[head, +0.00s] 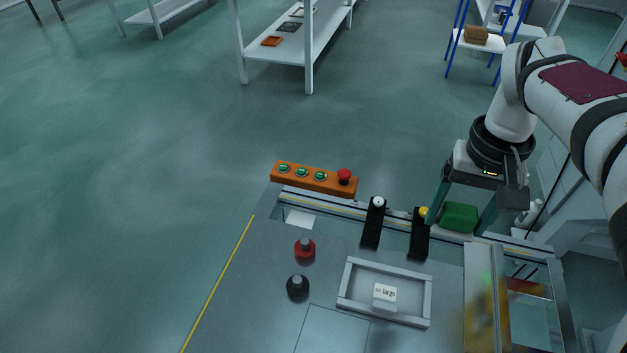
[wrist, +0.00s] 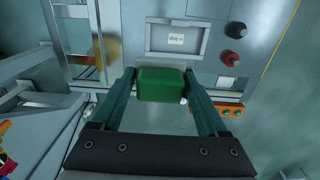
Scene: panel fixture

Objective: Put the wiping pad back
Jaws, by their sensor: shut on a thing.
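The wiping pad is a green block (head: 459,216), held at the back right of the grey worktop. My gripper (head: 457,222) comes down over it from the upper right with one dark green finger on each side. In the wrist view the pad (wrist: 161,85) sits between the two fingertips of my gripper (wrist: 160,77), which is shut on it. The pad looks level. Whether its underside touches the rail below it or hangs above it cannot be told. No marked place for the pad is clear in either view.
Two black upright pieces (head: 373,224) stand left of the pad. A grey frame (head: 432,300) holds a white labelled block (head: 385,295). Red (head: 305,250) and black (head: 297,287) knobs stand left. An orange button box (head: 313,179) lines the back edge. A glossy panel (head: 481,300) lies right.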

